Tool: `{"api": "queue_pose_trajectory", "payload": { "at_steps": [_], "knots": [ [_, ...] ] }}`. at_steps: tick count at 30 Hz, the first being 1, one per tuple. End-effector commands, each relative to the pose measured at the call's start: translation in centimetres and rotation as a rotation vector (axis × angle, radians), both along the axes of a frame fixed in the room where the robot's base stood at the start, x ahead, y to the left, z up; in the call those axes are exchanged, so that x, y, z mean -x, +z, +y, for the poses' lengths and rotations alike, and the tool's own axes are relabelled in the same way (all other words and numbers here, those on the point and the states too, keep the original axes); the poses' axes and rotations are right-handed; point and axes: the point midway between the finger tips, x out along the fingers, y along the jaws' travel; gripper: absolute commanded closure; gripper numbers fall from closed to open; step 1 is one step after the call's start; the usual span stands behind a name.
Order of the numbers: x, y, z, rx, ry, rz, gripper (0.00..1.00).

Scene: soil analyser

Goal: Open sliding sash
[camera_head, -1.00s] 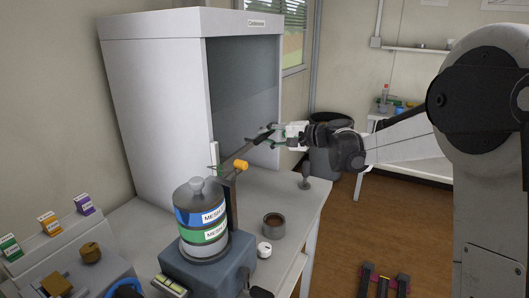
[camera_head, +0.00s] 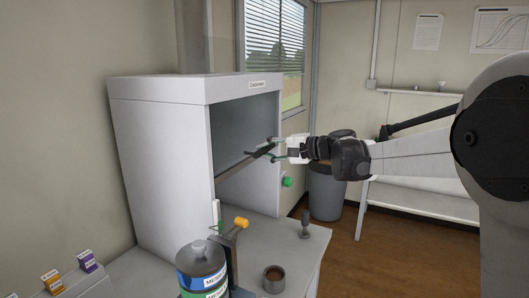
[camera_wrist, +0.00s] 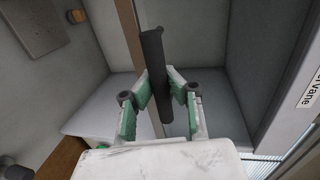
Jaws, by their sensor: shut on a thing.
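The white cabinet (camera_head: 160,165) stands on the bench, with a grey sliding sash (camera_head: 238,128) across the upper part of its front. Below the sash's lower edge the cabinet is open to the inside. My gripper (camera_head: 266,149) is at the sash's lower edge, reaching in from the right. In the wrist view its two green-padded fingers (camera_wrist: 158,90) are closed on a dark bar-shaped handle (camera_wrist: 151,50), which runs between them. How the handle joins the sash is partly hidden by the fingers.
On the bench in front stand a labelled sieve stack (camera_head: 202,268), a stand with a yellow knob (camera_head: 240,222), a brown-filled cup (camera_head: 274,279) and a small dark tool (camera_head: 305,226). A grey bin (camera_head: 326,195) stands behind.

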Motion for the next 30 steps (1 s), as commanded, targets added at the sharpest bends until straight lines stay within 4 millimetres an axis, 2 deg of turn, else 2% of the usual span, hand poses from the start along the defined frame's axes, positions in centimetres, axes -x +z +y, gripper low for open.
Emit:
{"api": "queue_pose_trajectory", "payload": {
  "at_steps": [2, 3, 9, 16, 20, 23, 30],
  "knots": [
    [0.0, 0.0, 0.0, 0.000, -0.001, 0.000, 1.00],
    [0.0, 0.0, 0.0, 0.000, -0.001, 0.000, 0.89],
    [0.0, 0.0, 0.0, 0.000, 0.000, 0.000, 0.65],
    [0.0, 0.0, -0.1, 0.000, 0.000, 0.000, 0.65],
    [0.3, 0.1, -0.7, 0.000, -0.001, 0.000, 0.65],
    [0.8, 0.4, -1.9, 0.000, -0.003, -0.001, 0.65],
    [2.8, 1.3, -6.2, 0.000, -0.004, -0.001, 0.65]
  ]
}}
